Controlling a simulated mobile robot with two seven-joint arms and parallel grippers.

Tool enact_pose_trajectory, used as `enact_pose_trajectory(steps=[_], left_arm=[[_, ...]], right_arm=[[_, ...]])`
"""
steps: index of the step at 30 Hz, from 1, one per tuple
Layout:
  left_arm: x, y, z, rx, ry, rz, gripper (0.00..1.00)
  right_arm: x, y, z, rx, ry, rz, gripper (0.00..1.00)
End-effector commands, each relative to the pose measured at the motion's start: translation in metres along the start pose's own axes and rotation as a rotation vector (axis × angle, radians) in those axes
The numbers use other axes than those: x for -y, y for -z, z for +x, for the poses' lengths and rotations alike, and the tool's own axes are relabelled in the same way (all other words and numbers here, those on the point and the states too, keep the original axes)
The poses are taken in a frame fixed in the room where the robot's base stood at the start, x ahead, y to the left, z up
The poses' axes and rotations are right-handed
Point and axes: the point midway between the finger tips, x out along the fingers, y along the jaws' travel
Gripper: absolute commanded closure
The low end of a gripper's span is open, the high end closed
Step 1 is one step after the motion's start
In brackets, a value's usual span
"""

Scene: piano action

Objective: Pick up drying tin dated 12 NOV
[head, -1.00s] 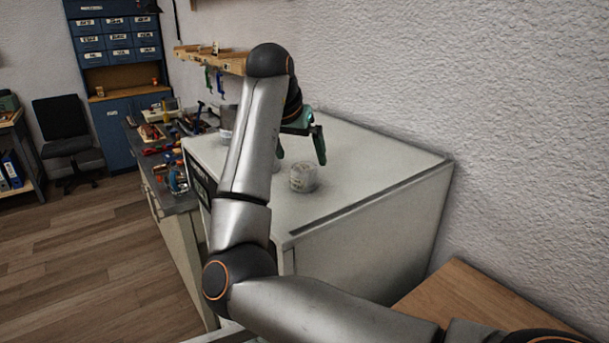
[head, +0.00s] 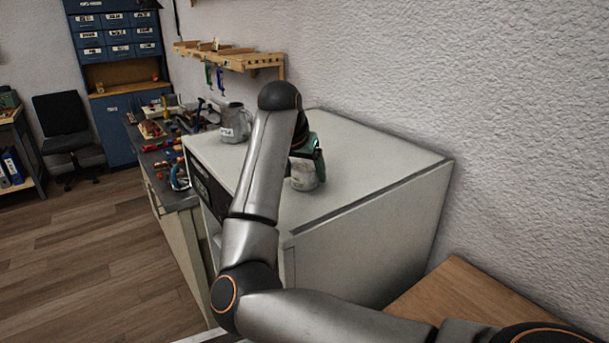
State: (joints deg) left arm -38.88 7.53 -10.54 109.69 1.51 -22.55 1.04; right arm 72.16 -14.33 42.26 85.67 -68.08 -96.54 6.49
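A small pale tin (head: 302,178) stands upright on top of the white cabinet (head: 350,165), partly hidden by my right arm and gripper. Any date on it cannot be read from here. My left gripper is not in view.
A grey metal pot (head: 234,122) with a white label stands at the cabinet's far left. Tools crowd the dark workbench (head: 178,200) beyond. A wooden wall shelf (head: 230,57) hangs above. The cabinet top's right side is clear.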

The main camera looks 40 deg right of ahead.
Motion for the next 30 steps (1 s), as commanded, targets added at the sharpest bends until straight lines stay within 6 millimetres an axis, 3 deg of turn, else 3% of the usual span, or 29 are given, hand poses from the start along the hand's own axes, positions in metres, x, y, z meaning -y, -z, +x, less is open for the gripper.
enact_pose_trajectory(steps=[2,17,30], left_arm=[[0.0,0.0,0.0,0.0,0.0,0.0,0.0],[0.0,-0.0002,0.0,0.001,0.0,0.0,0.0],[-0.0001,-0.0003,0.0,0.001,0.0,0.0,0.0]], right_arm=[[0.0,0.0001,-0.0003,0.0,0.0,0.0,0.31],[0.0,0.0002,-0.0005,0.0,0.0,0.0,0.87],[-0.0011,0.0062,-0.0051,-0.001,0.001,0.0,0.87]])
